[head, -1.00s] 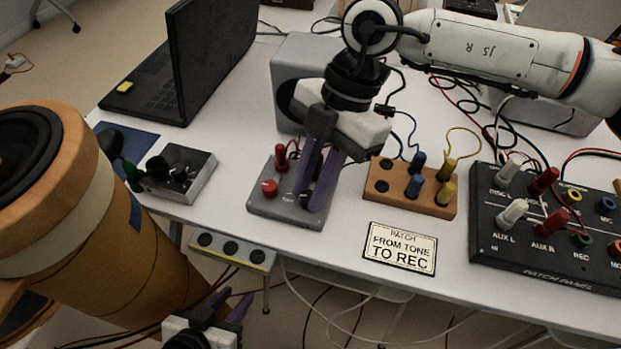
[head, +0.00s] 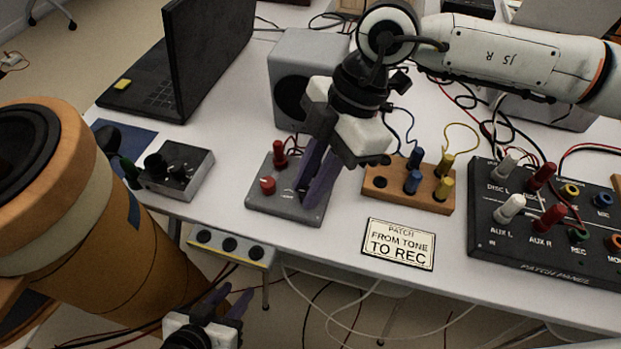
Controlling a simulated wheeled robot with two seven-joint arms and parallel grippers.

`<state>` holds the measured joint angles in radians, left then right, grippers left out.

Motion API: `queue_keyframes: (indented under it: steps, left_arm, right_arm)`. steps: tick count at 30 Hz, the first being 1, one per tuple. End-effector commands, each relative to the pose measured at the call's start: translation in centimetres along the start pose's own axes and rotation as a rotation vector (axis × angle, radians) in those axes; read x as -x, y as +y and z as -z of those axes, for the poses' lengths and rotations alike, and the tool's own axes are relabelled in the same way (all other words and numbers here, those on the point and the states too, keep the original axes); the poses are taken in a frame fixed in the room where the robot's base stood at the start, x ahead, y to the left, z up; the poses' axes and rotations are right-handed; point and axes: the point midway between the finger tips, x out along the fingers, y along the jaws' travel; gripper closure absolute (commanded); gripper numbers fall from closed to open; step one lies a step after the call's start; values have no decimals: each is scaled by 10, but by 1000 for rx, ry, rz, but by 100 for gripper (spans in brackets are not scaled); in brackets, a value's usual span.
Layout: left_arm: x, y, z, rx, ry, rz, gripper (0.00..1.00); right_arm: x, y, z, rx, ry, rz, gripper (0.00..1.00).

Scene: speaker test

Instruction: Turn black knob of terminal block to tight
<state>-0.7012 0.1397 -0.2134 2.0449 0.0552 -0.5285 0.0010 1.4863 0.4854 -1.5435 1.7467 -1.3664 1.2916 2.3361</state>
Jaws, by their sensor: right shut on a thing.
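The terminal block is a grey plate (head: 264,205) near the table's front edge, with a red knob (head: 267,184) at its left and a red plug (head: 280,150) behind. My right gripper (head: 311,199) reaches down over the plate's right side, its purple fingers close together. It is shut on what appears to be the black knob, which the fingers hide. I cannot tell how tight the knob is. My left gripper (head: 230,302) is low in front of the table, its fingers apart and empty.
A small black-topped box (head: 203,172) stands left of the block, and a wooden block (head: 434,203) with blue and yellow plugs right of it. A speaker (head: 312,57) stands behind. The patch panel (head: 478,245) is at right; a sign (head: 399,244) lies in front.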

Motion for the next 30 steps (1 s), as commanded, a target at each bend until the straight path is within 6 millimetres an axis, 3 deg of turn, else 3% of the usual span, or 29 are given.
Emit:
queue_keyframes:
  steps: [1, 2, 5, 17, 30]
  left_arm:
    - [0, 0, 0, 0, 0, 0, 69]
    - [0, 0, 0, 0, 0, 0, 69]
    - [0, 0, 0, 0, 0, 0, 69]
    - [1, 0, 1, 0, 1, 0, 69]
    - [5, 0, 5, -2, 2, 2, 69]
  right_arm:
    - [1, 1, -1, -1, -2, -2, 100]
    - [1, 1, -1, -1, -2, -2, 78]
    - [0, 1, -1, -1, -2, -1, 62]
    - [9, 1, -1, -1, -2, -2, 62]
    - [88, 1, 0, -1, -2, -4, 62]
